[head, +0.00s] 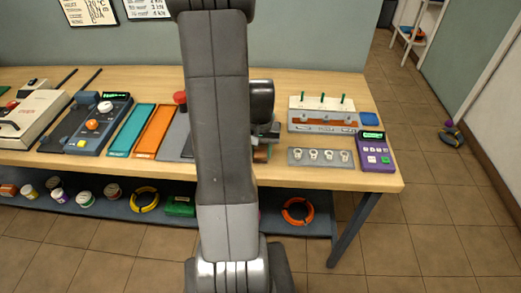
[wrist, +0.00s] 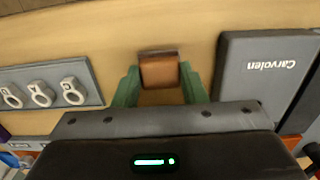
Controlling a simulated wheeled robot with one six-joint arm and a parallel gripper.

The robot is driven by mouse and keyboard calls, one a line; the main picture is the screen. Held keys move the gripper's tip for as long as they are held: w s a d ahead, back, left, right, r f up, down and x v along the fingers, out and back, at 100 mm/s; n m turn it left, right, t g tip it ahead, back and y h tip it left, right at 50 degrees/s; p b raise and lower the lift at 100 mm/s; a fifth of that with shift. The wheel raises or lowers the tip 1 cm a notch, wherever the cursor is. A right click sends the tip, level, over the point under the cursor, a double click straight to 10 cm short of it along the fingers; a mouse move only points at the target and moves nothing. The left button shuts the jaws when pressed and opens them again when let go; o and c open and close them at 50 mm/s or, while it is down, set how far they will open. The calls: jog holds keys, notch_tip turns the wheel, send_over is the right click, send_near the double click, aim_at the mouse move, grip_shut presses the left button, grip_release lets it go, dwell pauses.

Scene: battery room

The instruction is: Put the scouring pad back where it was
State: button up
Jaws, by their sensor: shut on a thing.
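A brown-orange block, which looks like the scouring pad (wrist: 160,70), is between the two green fingers of my gripper (wrist: 159,76) in the wrist view. The fingers are shut on its left and right sides. In the head view the pad (head: 261,154) shows as a small brown patch low beside my arm, over the bench near its front edge. Most of my gripper is hidden behind my arm there. I cannot tell whether the pad touches the bench top.
The wooden bench (head: 350,178) has a grey strip with several rings (head: 320,157) close to the right of the pad, then a purple meter (head: 376,152). A pegged rack (head: 322,123) stands behind. A dark grey case (wrist: 262,75) lies on the pad's other side. Bare wood surrounds the pad.

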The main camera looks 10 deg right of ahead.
aim_at(260, 153)
jog(key=o, duration=0.9)
jog(key=shift+f, duration=0.15)
notch_tip(260, 153, up, 12)
jog(key=shift+r, duration=0.2)
